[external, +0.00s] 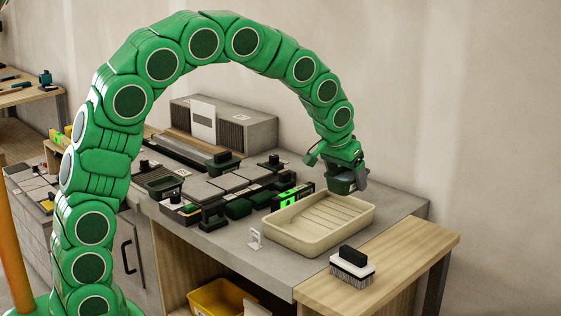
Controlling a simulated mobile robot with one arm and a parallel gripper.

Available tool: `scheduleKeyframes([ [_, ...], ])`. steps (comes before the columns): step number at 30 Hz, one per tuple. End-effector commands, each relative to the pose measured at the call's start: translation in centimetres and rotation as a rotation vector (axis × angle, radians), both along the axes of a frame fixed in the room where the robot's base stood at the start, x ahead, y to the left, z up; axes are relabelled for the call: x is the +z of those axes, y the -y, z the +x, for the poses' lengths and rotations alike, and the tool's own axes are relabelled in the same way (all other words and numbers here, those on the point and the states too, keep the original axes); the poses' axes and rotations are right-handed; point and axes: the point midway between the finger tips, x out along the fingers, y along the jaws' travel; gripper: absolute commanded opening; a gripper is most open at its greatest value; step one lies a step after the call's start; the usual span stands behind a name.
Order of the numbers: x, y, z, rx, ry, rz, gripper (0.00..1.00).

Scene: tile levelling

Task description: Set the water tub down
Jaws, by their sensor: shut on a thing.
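My gripper (352,177) is at the end of the green arm, above the far rim of a cream ribbed tray (290,238). It is shut on a small dark green-grey tub (340,185), which looks like the water tub. The tub hangs about upright at the tray's back edge. I cannot tell whether it touches the rim. The fingers partly hide the tub, and its contents are too small to make out. The cream tray lies on the grey bench top and its ribbed floor looks empty.
A black-and-white brush (352,266) stands on the wooden side shelf (420,250). A small white card (255,239) stands left of the tray. Grey tiles (205,191) and several dark green tools crowd the bench further left. A yellow bin (215,297) is below.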

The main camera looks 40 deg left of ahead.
Motion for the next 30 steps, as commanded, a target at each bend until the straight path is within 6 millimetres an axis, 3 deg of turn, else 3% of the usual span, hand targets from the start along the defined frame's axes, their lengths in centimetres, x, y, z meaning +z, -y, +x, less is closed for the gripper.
scheduleKeyframes([
  [3, -0.1, 3.5, -0.2, -0.011, 0.000, 0.000, 0.42],
  [9, -0.2, 6.6, -0.6, -0.014, -0.001, 0.000, 0.42],
  [14, -0.6, 7.4, -0.1, -0.013, -0.002, 0.000, 0.42],
  [30, -3.1, 8.9, 5.4, -0.013, -0.002, 0.000, 0.42],
])
